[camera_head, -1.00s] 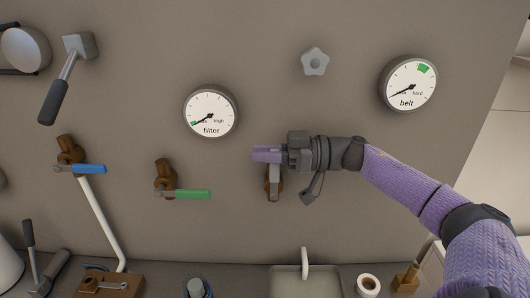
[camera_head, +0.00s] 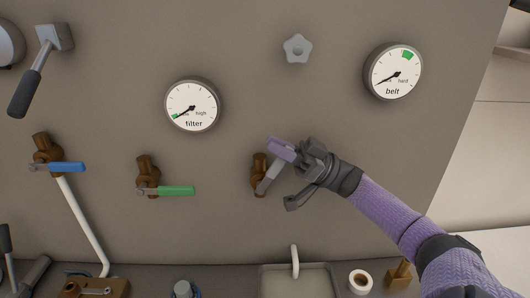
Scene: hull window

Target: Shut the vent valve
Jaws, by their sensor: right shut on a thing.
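The valve under my right gripper has a brown body (camera_head: 259,172) on the grey wall panel, right of two other lever valves. No label marking it as the vent valve is legible. Its grey lever (camera_head: 270,178) slants from lower left to upper right. My left gripper is not in view.
A blue-handled valve (camera_head: 66,167) and a green-handled valve (camera_head: 177,190) lie to the left, both handles horizontal. Above are the filter gauge (camera_head: 193,105), the belt gauge (camera_head: 394,72) and a star knob (camera_head: 297,49). A sink (camera_head: 270,282) and a cup (camera_head: 361,281) are below.

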